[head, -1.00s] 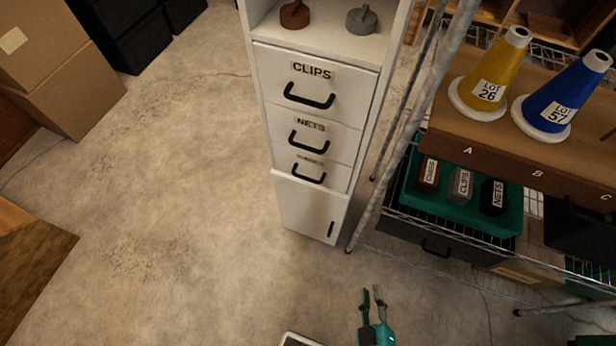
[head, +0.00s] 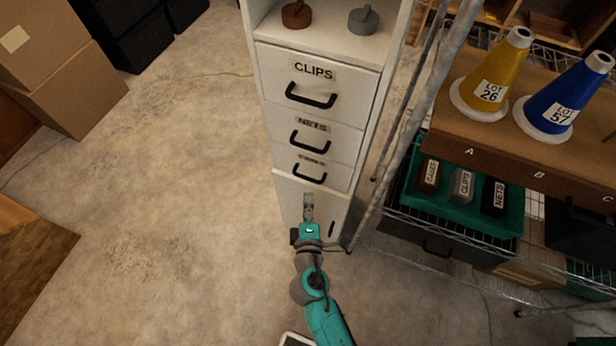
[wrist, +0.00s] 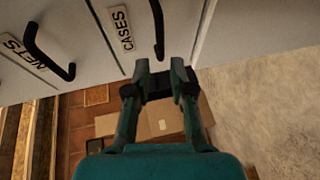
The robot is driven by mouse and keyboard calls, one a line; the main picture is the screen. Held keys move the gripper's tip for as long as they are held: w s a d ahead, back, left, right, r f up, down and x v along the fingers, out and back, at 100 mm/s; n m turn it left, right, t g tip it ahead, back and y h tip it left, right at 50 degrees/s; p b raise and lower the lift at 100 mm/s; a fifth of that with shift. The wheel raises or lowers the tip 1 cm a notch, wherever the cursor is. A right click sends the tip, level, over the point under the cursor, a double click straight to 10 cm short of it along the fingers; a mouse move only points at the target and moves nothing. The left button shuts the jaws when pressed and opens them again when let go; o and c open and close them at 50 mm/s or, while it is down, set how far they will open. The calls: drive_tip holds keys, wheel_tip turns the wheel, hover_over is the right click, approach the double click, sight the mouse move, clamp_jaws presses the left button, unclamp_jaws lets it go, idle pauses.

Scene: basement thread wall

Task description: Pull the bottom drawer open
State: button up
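The white cabinet holds a stack of drawers labelled CLIPS, NETS and, at the bottom, CASES. The bottom drawer (head: 333,178) looks closed. Its black bar handle (head: 309,175) also shows in the wrist view (wrist: 158,28), beside the CASES label. My gripper (head: 308,198) is just below that handle in the head view, in front of the cabinet door. In the wrist view my gripper (wrist: 158,66) has its two fingers apart with nothing held. One end of the handle lines up with the gap between the fingertips. I cannot tell whether they touch it.
The NETS drawer handle (head: 309,142) is just above. A cabinet door (head: 287,205) lies below the bottom drawer. A wire shelf with a green tray (head: 480,211) and two cones stands close on the right. The floor (head: 170,200) to the left is clear.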

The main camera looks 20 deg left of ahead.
sight(308, 178)
drive_tip(key=x, duration=0.9)
drive_tip(key=shift+w+f, duration=0.1)
drive_tip(key=shift+w, duration=0.15)
clamp_jaws()
